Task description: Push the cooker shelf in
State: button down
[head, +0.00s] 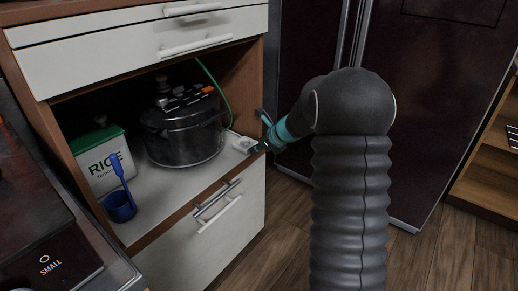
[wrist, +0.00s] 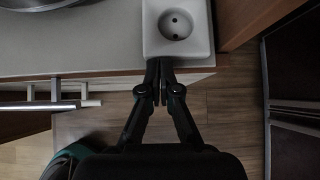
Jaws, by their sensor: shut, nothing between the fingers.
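The cooker shelf (head: 171,185) is a pale board with a brown front edge, low in the open cabinet bay. A dark pressure cooker (head: 182,133) stands on it. The shelf also shows in the wrist view (wrist: 90,50), with its front edge running across. My gripper (head: 253,150) is at the right end of that edge, by a white socket block (head: 242,145). In the wrist view my gripper (wrist: 160,68) has its fingertips together and empty, at the front edge just below the socket. I cannot tell whether they touch it, or how far the shelf stands out.
A rice box (head: 104,165) and a blue ladle-like utensil (head: 120,200) are at the shelf's left. Drawers with bar handles (head: 195,48) are above, and another drawer (head: 215,235) is below. A dark fridge (head: 430,110) stands right.

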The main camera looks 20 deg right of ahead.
jog(key=shift+a, duration=0.15)
jog(key=s+d+f+v, duration=0.1)
jog(key=f+v, duration=0.1)
jog(key=v, duration=1.1)
jog(key=shift+s+d, duration=0.25)
jog(key=shift+s, duration=0.1)
